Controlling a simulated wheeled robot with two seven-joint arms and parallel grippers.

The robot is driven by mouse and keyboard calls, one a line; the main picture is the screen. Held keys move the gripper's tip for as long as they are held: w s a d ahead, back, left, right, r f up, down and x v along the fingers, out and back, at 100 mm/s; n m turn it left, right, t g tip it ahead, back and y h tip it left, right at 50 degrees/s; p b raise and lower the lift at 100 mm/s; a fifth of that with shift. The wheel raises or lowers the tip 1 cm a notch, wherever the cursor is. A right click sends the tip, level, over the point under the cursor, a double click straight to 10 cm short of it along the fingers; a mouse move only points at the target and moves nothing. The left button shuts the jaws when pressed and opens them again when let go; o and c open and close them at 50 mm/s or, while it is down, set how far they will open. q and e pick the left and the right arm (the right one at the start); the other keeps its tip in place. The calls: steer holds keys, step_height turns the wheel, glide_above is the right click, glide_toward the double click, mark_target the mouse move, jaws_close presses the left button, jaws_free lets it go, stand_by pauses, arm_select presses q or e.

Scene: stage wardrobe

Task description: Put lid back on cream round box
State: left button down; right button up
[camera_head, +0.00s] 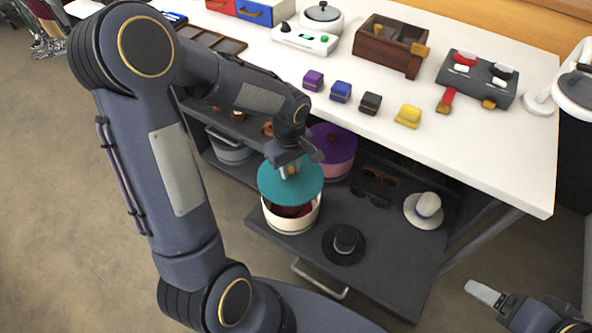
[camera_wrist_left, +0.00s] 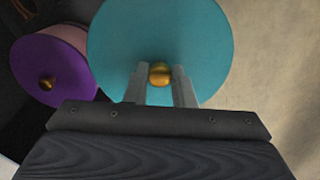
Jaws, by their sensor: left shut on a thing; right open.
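The cream round box (camera_head: 291,222) stands on the pulled-out dark shelf, and something dark red shows inside it. A teal round lid (camera_head: 268,184) with a gold knob is just above the box, tilted, with a gap showing at the front. My left gripper (camera_head: 290,170) is shut on the lid's knob. The left wrist view shows the lid (camera_wrist_left: 120,40) and the gold knob (camera_wrist_left: 160,74) between the fingers of the left gripper (camera_wrist_left: 160,82); the lid hides the box there. My right gripper (camera_head: 484,293) is at the lower right, away from the box, open and empty.
A purple-lidded round box (camera_head: 333,142) stands behind the cream box; its lid also shows in the left wrist view (camera_wrist_left: 52,68). A black hat (camera_head: 344,243), a white hat (camera_head: 424,210) and sunglasses (camera_head: 371,187) lie on the shelf. The white tabletop (camera_head: 450,140) overhangs behind.

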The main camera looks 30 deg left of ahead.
mark_target(290, 176)
arm_select(q)
steer(key=shift+f+b, duration=2.15)
steer(key=shift+f, duration=0.75)
steer(key=shift+f+b, duration=0.35)
steer(key=shift+f, duration=0.05)
steer(key=shift+f+b, duration=0.15)
steer(key=shift+b, duration=0.4)
steer(key=c, duration=1.1)
jaws_free()
steer(key=shift+c, duration=0.2)
steer(key=shift+o, duration=0.4)
steer(key=o, duration=0.4)
